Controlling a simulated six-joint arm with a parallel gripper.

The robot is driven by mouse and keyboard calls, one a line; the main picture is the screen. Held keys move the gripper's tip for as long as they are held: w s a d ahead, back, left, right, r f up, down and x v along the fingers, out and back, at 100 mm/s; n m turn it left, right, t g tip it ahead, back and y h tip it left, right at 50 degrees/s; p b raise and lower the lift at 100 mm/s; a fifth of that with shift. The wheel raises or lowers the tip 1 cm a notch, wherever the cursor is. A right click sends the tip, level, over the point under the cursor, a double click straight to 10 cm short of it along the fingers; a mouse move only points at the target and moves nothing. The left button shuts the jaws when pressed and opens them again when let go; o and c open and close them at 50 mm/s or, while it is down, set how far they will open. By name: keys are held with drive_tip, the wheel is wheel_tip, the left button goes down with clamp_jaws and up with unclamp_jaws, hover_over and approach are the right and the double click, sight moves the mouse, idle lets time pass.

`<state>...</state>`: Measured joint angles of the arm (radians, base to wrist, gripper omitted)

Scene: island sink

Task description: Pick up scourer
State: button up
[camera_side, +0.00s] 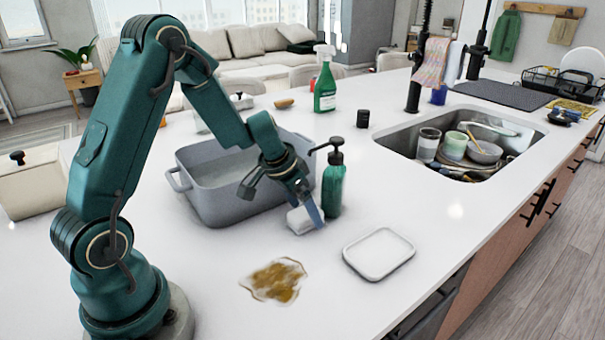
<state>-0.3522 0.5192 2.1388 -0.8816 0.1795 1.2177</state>
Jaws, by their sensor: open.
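My teal arm reaches over the grey tub, and my gripper (305,216) is low over the white counter, between the tub and the green soap pump bottle. The gripper is open. A pale block shape and a blue strip show at its tip; I cannot tell whether these are fingers or a scourer between them. I cannot make out a scourer for certain elsewhere.
The grey tub (200,205) is just behind my gripper. The pump bottle (333,185) stands close on its right. A white tray (379,253) and a brown spill (276,280) lie in front. The sink (400,138) holds dishes. A green spray bottle (325,90) stands behind.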

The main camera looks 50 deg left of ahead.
sight(305, 213)
clamp_jaws()
drive_tip(key=shift+d+r, duration=0.1)
drive_tip(key=shift+r, duration=0.05)
idle(0.4)
drive_tip(key=shift+w+d+r, duration=0.1)
drive_tip(key=shift+d+r, duration=0.05)
drive_tip(key=shift+r, duration=1.2)
wheel_tip(305, 213, up, 4)
drive_tip(key=shift+r, duration=0.2)
drive_tip(key=d, duration=1.9)
drive_tip(key=shift+d+f, duration=0.2)
drive_tip(key=shift+d, duration=0.1)
